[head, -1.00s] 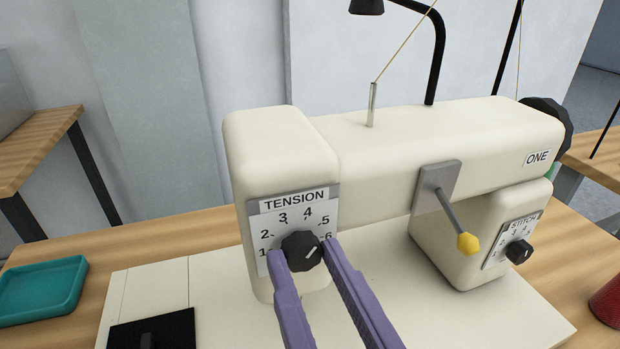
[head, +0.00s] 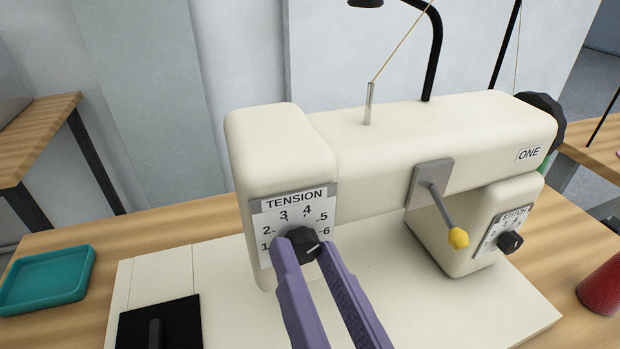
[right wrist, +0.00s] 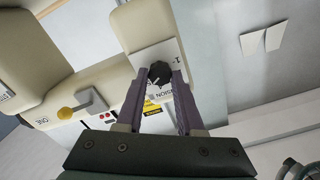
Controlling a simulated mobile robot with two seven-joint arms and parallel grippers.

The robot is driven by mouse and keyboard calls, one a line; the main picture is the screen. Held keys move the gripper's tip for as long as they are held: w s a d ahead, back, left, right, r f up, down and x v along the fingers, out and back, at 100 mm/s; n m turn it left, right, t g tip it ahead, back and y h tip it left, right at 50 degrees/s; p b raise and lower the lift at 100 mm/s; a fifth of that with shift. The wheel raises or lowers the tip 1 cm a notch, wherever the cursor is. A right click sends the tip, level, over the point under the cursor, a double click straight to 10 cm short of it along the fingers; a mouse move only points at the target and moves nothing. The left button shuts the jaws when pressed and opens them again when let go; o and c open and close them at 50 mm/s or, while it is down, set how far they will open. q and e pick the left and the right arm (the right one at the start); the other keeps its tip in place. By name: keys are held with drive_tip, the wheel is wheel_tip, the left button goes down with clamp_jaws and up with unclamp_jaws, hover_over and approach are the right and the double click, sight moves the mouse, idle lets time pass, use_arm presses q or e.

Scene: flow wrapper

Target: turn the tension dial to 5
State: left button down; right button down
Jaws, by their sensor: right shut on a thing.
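The tension dial (head: 303,241) is a black faceted knob with a white pointer mark, on a plate marked TENSION (head: 293,203) with numbers 1 to 6, on the cream machine head (head: 280,150). The mark points right and slightly up, roughly toward the 6; its exact setting is hard to read. My right gripper (head: 302,248), with purple fingers, is shut on the dial, one finger on each side. In the right wrist view the dial (right wrist: 159,73) sits between the fingertips. My left gripper is not in view.
A yellow-tipped lever (head: 457,237) and a second black dial marked STITCH (head: 510,242) are to the right. A teal tray (head: 45,280) lies on the table at left. A black plate (head: 175,325) is at front left. A red object (head: 603,290) stands at right.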

drive_tip(key=c, duration=0.5)
unclamp_jaws()
drive_tip(key=shift+c, duration=0.2)
drive_tip(key=v, duration=1)
drive_tip(key=shift+w+r, duration=0.1)
